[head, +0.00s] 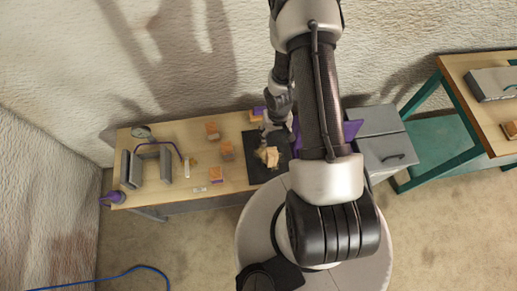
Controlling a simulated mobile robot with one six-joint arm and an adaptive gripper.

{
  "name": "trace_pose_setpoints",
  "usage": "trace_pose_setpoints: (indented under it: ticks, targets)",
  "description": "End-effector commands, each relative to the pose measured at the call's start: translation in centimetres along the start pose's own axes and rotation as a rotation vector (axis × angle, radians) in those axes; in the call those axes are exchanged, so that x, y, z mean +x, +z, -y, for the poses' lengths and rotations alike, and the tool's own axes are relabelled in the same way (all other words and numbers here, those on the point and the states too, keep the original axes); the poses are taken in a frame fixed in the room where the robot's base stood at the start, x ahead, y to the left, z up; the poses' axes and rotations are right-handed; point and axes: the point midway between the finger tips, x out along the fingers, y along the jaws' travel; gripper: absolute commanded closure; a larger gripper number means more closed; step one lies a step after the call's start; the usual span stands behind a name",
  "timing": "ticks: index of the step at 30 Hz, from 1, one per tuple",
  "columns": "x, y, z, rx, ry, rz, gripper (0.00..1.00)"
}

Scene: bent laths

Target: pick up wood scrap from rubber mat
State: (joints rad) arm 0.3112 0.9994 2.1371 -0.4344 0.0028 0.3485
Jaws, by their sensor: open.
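The rubber mat (255,172) is a dark rectangle on the right part of the wooden workbench. A small tan wood scrap (272,157) lies on the mat, with a second pale piece touching or very close to its left side. My gripper (265,147) is open just above and behind the scrap, reaching down from the far side. The fingertips are small and dark against the mat, so I cannot tell whether they touch the scrap. My arm hides the right edge of the mat.
Several wood blocks (226,149) stand left of the mat on the workbench (190,190). A grey clamp-like frame with a purple cable (166,164) stands at the left end. A grey drawer cabinet (388,152) is right of my arm. Another bench (460,70) stands far right.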

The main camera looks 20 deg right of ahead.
Motion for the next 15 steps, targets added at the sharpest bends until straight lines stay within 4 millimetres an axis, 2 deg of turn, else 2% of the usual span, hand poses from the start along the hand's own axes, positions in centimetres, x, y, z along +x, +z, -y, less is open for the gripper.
trace_pose_setpoints:
  ticks: [5, 15]
  targets:
    - [1.4, 0.1, 0.0, 0.001, -0.002, 0.002, 0.39]
    - [6.1, 0.1, 0.0, 0.000, -0.002, 0.002, 0.39]
